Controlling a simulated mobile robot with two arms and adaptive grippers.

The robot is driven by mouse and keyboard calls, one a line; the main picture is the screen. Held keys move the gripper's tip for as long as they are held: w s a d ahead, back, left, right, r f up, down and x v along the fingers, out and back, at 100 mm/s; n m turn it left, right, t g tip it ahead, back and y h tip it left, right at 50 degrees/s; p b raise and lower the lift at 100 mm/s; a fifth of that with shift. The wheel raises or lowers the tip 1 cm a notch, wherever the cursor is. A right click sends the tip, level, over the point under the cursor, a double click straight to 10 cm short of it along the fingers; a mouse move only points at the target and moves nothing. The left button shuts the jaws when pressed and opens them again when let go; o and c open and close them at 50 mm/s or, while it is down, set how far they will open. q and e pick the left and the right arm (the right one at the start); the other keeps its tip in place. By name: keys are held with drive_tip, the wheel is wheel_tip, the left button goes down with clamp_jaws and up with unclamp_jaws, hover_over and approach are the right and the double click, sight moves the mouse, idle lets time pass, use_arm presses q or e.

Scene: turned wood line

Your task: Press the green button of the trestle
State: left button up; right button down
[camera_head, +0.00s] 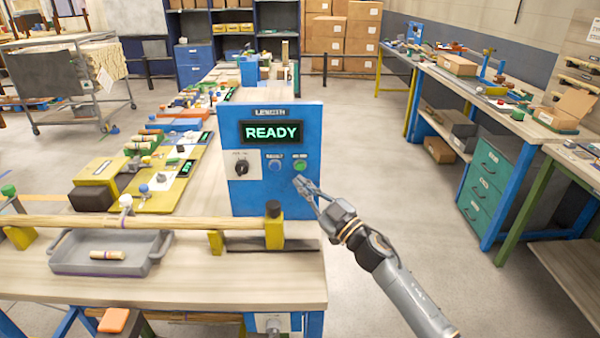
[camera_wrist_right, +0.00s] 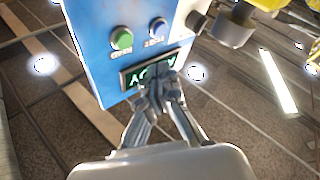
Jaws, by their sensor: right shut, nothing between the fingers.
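The green button (camera_head: 299,165) is on the front of a blue control box (camera_head: 228,190) at the end of the workbench. It shows in the wrist view as a round green cap (camera_wrist_right: 122,39). A blue button (camera_head: 274,166) is left of it, with a black knob (camera_head: 241,167) further left. The display (camera_head: 272,133) above reads READY. My right gripper (camera_head: 301,183) is shut and empty, with its fingertips just below the green button in the head view. In the wrist view the fingertips (camera_wrist_right: 157,78) overlap the display, apart from the button in the picture. My left gripper is not in view.
On the bench (camera_head: 180,291) are a grey tray (camera_head: 70,262) with a small wooden piece and a long wooden bar (camera_head: 170,223) on yellow supports. Another bench (camera_head: 450,78) with green drawers stands at the right. The floor between them is clear.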

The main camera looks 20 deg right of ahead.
sight(300, 166)
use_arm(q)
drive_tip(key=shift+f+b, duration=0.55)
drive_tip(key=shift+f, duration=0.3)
use_arm(e)
drive_tip(key=shift+w+d, duration=0.3)
drive_tip(key=shift+w, duration=0.7)
drive_tip(key=shift+w+d, duration=0.25)
drive_tip(key=shift+w, duration=0.7)
drive_tip(key=shift+w+d, duration=0.1)
drive_tip(key=shift+w, duration=0.3)
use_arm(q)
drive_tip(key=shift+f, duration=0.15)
use_arm(e)
drive_tip(key=shift+w+d, duration=0.15)
drive_tip(key=shift+w, duration=0.2)
drive_tip(key=shift+s+r, duration=0.1)
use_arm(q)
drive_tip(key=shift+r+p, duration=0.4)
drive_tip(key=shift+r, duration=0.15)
use_arm(e)
drive_tip(key=shift+s+a, duration=0.25)
drive_tip(key=shift+s, duration=0.45)
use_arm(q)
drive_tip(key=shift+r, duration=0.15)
use_arm(e)
drive_tip(key=shift+s, duration=0.1)
